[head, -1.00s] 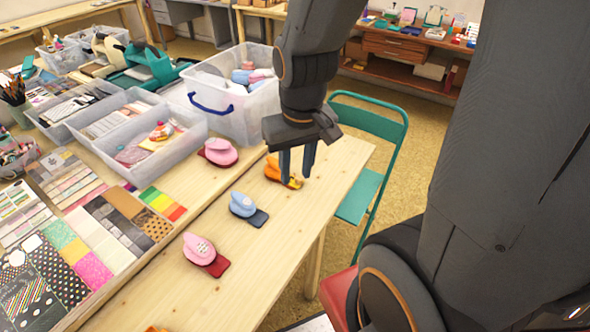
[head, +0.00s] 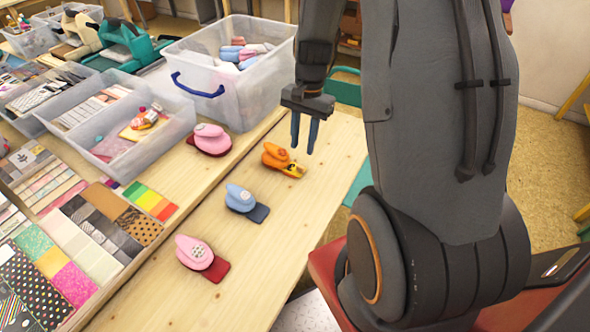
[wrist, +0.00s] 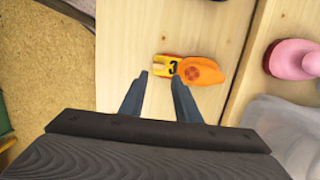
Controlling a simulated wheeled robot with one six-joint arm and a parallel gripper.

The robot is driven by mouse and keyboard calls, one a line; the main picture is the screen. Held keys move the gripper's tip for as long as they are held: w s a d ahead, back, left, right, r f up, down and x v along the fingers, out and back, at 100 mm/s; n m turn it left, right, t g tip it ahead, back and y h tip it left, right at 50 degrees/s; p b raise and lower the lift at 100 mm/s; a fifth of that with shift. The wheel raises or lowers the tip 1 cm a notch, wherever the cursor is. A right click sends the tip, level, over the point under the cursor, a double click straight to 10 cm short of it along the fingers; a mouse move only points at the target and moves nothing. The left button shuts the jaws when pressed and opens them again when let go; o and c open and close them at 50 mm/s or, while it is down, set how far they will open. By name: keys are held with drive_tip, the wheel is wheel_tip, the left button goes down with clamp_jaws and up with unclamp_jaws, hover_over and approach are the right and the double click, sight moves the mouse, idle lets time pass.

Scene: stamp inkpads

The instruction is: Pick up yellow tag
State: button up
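A small yellow tag with a black mark like a 3 (wrist: 161,66) lies on the wooden table at the end of an orange punch (wrist: 201,71). In the head view the yellow tag (head: 294,171) is at the right end of the orange punch (head: 275,156), close to the table's right edge. My gripper (head: 303,149) is open and empty, pointing down above and slightly right of the tag. In the wrist view my gripper's fingertips (wrist: 160,76) show apart, just below the tag. I cannot tell whether tag and punch are joined.
A blue punch (head: 241,198) and pink punches (head: 194,252) (head: 211,138) stand on the tables. A clear bin (head: 235,105) stands behind them, left of my arm. Bare table (head: 265,260) lies in front. A teal chair (head: 358,184) is at the right.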

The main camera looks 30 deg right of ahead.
sight(301, 166)
drive_tip(key=shift+s+a+f+p, duration=0.15)
drive_tip(key=shift+f+p, duration=0.2)
drive_tip(key=shift+f, duration=0.9)
drive_tip(key=shift+s+a+f+p, duration=0.1)
drive_tip(key=shift+s+f+p, duration=0.15)
drive_tip(key=shift+f, duration=1)
drive_tip(key=shift+s+a+f+p, duration=0.15)
drive_tip(key=shift+f+p, duration=0.25)
drive_tip(key=shift+f, duration=0.85)
drive_tip(key=c, duration=0.7)
drive_tip(key=shift+o, duration=0.2)
drive_tip(key=shift+r+p, duration=0.15)
drive_tip(key=shift+p, duration=0.15)
